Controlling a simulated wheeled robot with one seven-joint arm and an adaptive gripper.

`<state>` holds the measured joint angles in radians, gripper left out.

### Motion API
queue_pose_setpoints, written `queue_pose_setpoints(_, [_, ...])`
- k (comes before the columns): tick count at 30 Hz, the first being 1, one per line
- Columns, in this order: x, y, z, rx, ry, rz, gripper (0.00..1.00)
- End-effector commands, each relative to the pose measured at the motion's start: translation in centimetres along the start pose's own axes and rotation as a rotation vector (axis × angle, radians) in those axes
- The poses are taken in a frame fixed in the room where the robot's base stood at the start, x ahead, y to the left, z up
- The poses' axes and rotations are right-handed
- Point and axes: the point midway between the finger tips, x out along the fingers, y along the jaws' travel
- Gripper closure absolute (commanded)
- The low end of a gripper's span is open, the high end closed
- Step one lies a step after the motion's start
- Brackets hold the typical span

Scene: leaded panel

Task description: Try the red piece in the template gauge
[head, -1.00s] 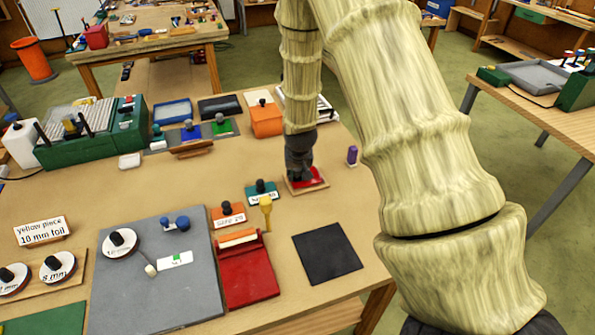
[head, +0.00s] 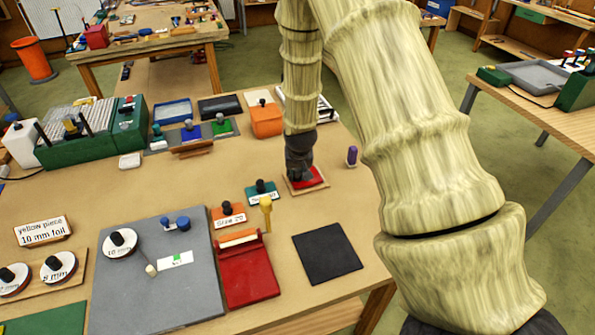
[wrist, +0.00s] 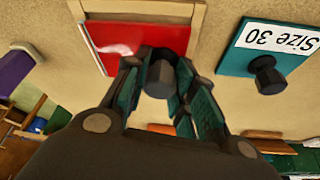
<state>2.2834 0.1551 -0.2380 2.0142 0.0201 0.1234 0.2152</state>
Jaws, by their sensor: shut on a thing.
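The red piece (wrist: 122,42) is a flat red plate with a dark knob (wrist: 160,76). In the wrist view my gripper (wrist: 161,88) is shut on that knob, with a finger on either side. The red piece lies over or within the pale wooden frame of the template gauge (wrist: 190,10), whose edges show beyond and beside it. I cannot tell whether the piece sits fully down inside the frame. In the head view my gripper (head: 299,178) is upright over the red piece (head: 316,177), hiding part of it.
A teal Size 30 block (head: 262,191) and an orange Size 20 block (head: 228,215) stand nearby at left. A purple object (head: 352,155) stands close at right. A dark square mat (head: 327,253) and a red stand (head: 250,275) lie nearer the front.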

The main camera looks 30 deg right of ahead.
Motion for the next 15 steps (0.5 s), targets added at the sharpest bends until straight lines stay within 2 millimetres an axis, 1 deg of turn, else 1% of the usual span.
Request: queue_pose_setpoints(15, [0.78, 0.0, 0.3, 0.0, 0.001, 0.0, 0.95])
